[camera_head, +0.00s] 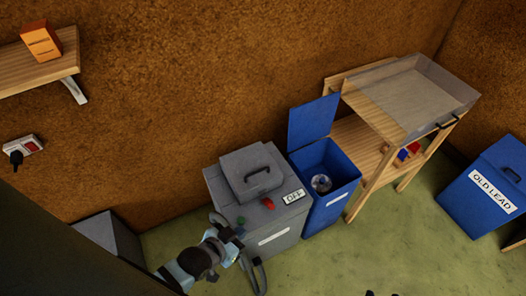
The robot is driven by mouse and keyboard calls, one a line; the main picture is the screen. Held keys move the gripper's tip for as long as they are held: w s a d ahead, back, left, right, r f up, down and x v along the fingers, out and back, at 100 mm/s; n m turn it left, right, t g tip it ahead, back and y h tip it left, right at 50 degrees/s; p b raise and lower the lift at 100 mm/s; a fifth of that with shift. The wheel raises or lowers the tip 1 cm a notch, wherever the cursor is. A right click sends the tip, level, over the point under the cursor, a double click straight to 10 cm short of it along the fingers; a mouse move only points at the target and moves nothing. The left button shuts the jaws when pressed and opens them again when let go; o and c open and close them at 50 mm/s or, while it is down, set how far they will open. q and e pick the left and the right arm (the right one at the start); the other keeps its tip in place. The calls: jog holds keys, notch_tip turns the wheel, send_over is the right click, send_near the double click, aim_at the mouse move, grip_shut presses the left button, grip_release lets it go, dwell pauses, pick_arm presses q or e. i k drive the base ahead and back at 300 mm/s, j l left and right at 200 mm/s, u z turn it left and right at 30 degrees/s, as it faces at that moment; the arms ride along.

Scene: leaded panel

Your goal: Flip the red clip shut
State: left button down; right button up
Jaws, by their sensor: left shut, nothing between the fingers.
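A small red part (268,203) sits on the top of a grey lidded box (222,190), near its front edge. It may be the red clip, but it is too small to tell whether it is up or folded down. My left gripper (236,247) is shut and empty, low in front of the grey box. It is left of and below the red part and apart from it. A small green part (240,220) shows on the box just above the gripper.
A blue "OLD LEAD" bin (480,205) is at right.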

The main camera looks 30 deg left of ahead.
aim_at(266, 202)
jog(key=u, duration=0.65)
jog(key=k+l, duration=0.1)
jog(key=l, duration=0.35)
jog(key=k+l, duration=0.1)
jog(key=l, duration=0.35)
jog(key=k+l, duration=0.1)
jog(key=l, duration=0.35)
jog(key=k+l, duration=0.1)
jog(key=l, duration=0.35)
jog(key=k+l+u, duration=0.1)
jog(key=l, duration=0.35)
jog(key=i+j, duration=0.15)
jog(key=i, duration=0.25)
